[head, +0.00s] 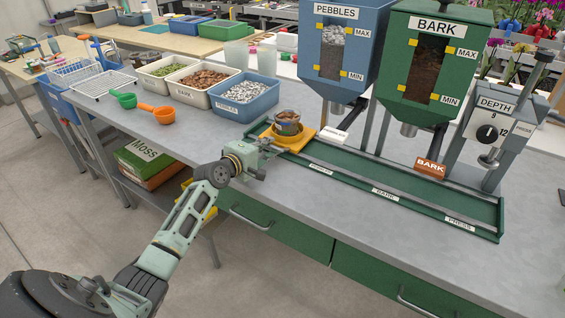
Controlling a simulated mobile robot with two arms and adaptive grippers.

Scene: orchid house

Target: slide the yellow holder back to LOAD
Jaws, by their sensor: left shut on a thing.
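The yellow holder (296,143) sits at the left end of the green track (418,203) on the bench. A clear pot (287,123) with brown contents stands in the holder. My left gripper (266,146) is shut on the holder's near left side; its jaws hide the exact grip spot. Small white labels run along the track's front edge; the holder is left of all that show. No LOAD label can be made out. My right gripper is not in view.
The pebbles hopper (338,45) and bark hopper (430,65) stand behind the track, with the depth press (496,130) at its right end. Tubs of moss, bark and pebbles (243,96) stand left of the holder. An orange scoop (163,114) and green scoop (125,100) lie farther left.

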